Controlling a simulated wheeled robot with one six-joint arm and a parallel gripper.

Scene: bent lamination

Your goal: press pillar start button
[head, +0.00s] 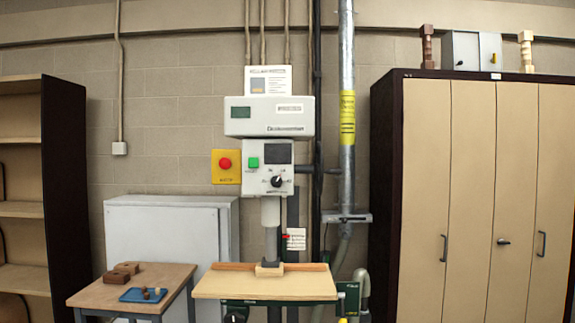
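A pillar machine (269,116) stands against the block wall in the middle of the head view. Its lower control box (268,183) carries a green button (254,162), a dark display (278,152) and a black rotary knob (277,181). A red mushroom button (225,163) on a yellow plate is mounted just left of that box. Which button is the start button cannot be read from labels. The green button is unobstructed. My gripper is not in view.
A wooden machine table (265,288) juts out below the control box. A small table (135,292) with a blue tray (143,295) stands at left. Open shelves (22,210) and a tall cabinet (470,200) flank the machine. A grey cabinet (165,222) stands behind.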

